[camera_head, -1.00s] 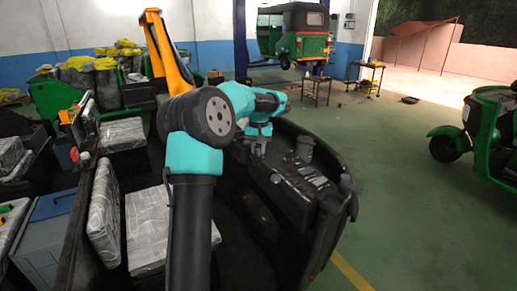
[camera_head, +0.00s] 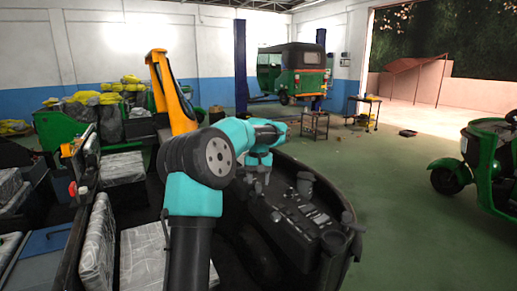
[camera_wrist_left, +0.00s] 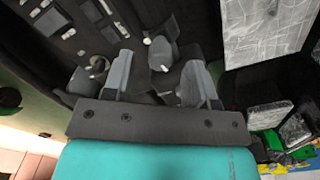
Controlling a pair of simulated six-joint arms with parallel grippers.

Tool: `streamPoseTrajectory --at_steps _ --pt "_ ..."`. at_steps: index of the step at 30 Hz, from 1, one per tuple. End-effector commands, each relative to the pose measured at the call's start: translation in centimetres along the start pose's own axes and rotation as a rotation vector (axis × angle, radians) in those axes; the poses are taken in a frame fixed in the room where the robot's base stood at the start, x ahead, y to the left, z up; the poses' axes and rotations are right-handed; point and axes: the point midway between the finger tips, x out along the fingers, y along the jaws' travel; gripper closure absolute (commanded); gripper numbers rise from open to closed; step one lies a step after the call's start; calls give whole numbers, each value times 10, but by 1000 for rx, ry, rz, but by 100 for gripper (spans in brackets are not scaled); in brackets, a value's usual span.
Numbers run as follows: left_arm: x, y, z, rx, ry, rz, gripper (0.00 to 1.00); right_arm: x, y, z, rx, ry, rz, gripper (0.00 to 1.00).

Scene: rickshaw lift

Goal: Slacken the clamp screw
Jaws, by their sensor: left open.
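My left arm reaches over the black dashboard (camera_head: 300,213) of an open vehicle, and its gripper (camera_head: 257,178) points down at the dashboard's left part in the head view. In the left wrist view the two grey fingers (camera_wrist_left: 157,82) stand apart with nothing clasped between them. A dark grey rounded part (camera_wrist_left: 161,52) with small pale spots shows just beyond and between the fingertips; I cannot tell whether they touch it. I cannot pick out the clamp screw with certainty. My right gripper is not in view.
A dark upright knob (camera_head: 305,184) stands on the dashboard right of the gripper. Plastic-wrapped seats (camera_head: 98,246) lie left of my arm. A yellow-orange arm-like post (camera_head: 168,90) rises behind. A green rickshaw (camera_head: 480,165) stands at right, with open floor (camera_head: 400,215) between.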

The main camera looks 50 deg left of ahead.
Motion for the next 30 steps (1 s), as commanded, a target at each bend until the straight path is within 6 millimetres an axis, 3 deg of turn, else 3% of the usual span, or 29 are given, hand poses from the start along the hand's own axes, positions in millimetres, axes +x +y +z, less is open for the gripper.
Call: streamPoseTrajectory --at_steps 18,24,30 --pt "-114 1 -1 0 3 1 48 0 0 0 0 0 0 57" --pt "-137 0 -1 -1 3 0 48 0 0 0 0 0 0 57" --pt "-146 0 0 0 1 0 48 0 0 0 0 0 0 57"
